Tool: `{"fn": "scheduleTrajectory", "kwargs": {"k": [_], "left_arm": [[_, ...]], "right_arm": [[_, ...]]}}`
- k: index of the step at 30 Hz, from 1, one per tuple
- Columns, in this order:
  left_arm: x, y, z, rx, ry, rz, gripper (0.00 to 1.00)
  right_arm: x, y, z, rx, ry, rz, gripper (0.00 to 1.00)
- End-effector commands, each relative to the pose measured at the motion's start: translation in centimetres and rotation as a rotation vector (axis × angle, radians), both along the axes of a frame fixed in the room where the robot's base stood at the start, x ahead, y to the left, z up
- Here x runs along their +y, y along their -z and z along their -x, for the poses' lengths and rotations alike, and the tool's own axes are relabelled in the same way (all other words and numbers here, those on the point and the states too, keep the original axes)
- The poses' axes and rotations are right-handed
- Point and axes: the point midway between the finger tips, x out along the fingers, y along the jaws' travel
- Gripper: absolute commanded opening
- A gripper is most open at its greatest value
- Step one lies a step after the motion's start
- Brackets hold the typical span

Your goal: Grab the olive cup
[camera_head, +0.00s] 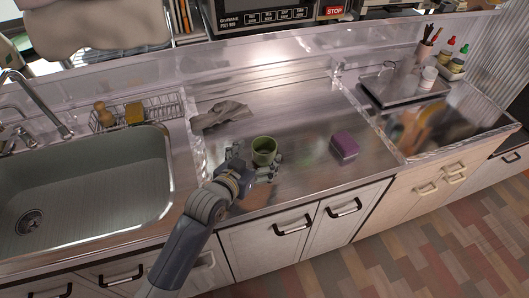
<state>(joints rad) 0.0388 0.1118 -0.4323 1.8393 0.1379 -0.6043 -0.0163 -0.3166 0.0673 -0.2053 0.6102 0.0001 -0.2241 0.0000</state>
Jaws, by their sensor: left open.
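The olive cup (264,146) stands upright on the steel counter, left of the middle, with its open rim facing up. My left gripper (256,161) is open at the cup. Its dark fingers show on the left and the right of the cup's lower part. I cannot tell whether either finger touches the cup. The near lower side of the cup is partly hidden by the gripper. My right gripper is not in view.
A grey cloth (220,115) lies behind the cup, to the left. A purple sponge (344,146) lies to the right. The sink (90,190) is at the left, with a wire rack (160,108) behind it. Counter between cup and sponge is clear.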

Motion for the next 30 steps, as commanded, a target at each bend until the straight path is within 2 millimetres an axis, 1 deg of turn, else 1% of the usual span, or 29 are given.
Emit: {"fn": "scheduleTrajectory", "kwargs": {"k": [6,9,12,15,22,23,24,26,27,29,30], "left_arm": [[-0.9,0.7,-2.0,0.001,0.000,0.000,0.83],[-1.4,1.2,-3.1,0.001,0.000,0.000,0.83],[-1.8,1.6,-3.8,0.000,0.000,0.000,0.83],[-2.0,1.7,-4.2,0.000,0.000,0.000,0.83],[-2.0,1.8,-4.2,0.001,0.000,0.000,0.83],[-2.0,1.8,-4.2,0.001,0.000,0.000,0.81],[-2.0,1.8,-4.2,0.001,0.000,0.000,0.72],[-2.0,1.8,-4.2,0.001,0.000,0.000,0.58],[-2.0,1.8,-4.2,0.001,0.000,0.000,0.49],[-2.0,1.8,-4.2,0.001,-0.001,-0.001,0.36],[-2.0,1.8,-4.2,0.001,-0.001,-0.001,0.30]], "right_arm": [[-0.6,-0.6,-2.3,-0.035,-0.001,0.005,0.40],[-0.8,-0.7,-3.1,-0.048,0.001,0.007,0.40],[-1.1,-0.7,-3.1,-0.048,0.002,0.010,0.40],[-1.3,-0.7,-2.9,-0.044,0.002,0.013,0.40],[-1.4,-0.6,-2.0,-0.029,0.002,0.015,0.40],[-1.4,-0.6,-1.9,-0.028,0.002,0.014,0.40],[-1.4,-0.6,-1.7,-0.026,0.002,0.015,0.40],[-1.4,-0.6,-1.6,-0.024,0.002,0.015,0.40],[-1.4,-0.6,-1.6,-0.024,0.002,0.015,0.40],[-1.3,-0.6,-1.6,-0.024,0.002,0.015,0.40],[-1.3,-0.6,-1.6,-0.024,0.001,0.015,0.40]]}}
